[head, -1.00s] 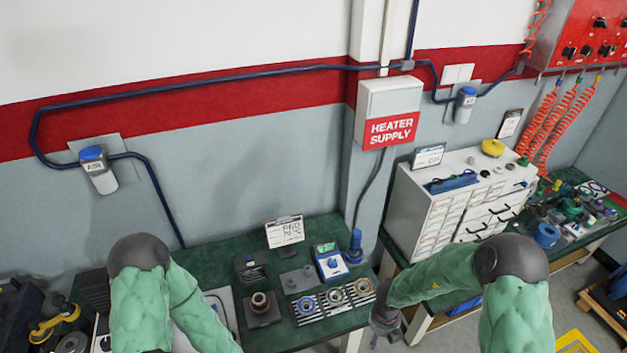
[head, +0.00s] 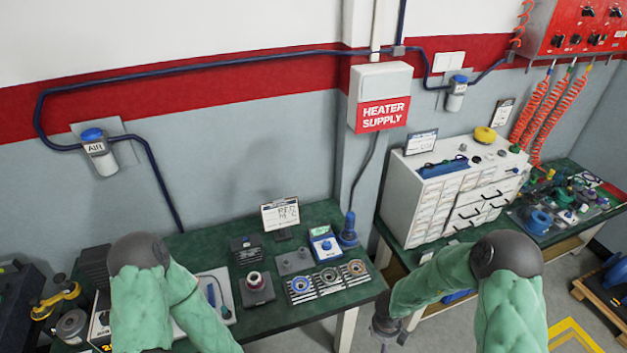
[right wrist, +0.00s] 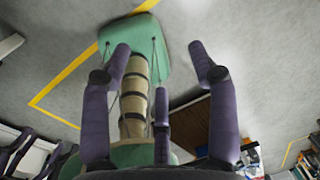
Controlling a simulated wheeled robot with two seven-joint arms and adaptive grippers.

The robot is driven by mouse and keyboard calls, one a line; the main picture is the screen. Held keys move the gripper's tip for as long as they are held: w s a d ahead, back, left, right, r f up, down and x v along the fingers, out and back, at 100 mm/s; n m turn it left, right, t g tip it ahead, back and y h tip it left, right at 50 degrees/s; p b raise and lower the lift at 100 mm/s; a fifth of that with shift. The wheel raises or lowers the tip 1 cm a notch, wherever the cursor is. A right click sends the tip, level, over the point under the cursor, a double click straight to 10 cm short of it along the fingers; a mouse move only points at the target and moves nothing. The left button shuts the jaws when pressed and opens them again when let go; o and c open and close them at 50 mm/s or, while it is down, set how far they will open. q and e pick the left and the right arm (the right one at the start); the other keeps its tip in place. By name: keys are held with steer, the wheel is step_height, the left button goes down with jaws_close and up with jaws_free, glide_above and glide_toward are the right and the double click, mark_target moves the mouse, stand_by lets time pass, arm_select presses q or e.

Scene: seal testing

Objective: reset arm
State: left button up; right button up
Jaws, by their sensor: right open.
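My right arm comes in at the right of the head view, bent, with its gripper (head: 386,328) low beside the front right corner of the green bench. In the right wrist view the right gripper (right wrist: 162,75) has its dark fingers spread apart with nothing between them. Behind the fingers there are grey floor and a green and tan body, probably part of my own. My left arm shows at the lower left of the head view. Its gripper is outside the frame.
The green bench (head: 330,312) holds a row of ring parts (head: 328,279), a blue-white device (head: 325,243), a dark block with a ring (head: 256,288) and a sign (head: 281,214). A white drawer cabinet (head: 450,195) stands at right. Floor shows between the benches.

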steer(key=s+a+f+n+t+y+b, duration=0.1)
steer(key=s+a+f+n+b, duration=0.1)
steer(key=f+n+b, duration=0.45)
steer(key=s+a+f+n+y+b, duration=0.1)
steer(key=s+a+f+n+b, duration=0.15)
steer(key=f+n, duration=0.65)
arm_select(q)
step_height(320, 180, down, 17)
steer(key=b, duration=0.7)
arm_select(e)
steer(key=s+a+f+n+y, duration=0.1)
steer(key=s+a+f+n, duration=0.2)
steer(key=n, duration=0.4)
steer(key=s+a+f+n+g+y, duration=0.1)
steer(key=s+a+f+n+y, duration=0.1)
steer(key=s+n, duration=0.3)
steer(key=shift+s+a+f+n, duration=0.15)
steer(key=shift+a+f+n, duration=0.3)
steer(key=shift+a+n, duration=0.55)
arm_select(q)
steer(key=shift+w+r, duration=0.1)
steer(key=shift+c, duration=0.3)
arm_select(e)
steer(key=shift+d, duration=0.2)
steer(key=shift+c, duration=0.3)
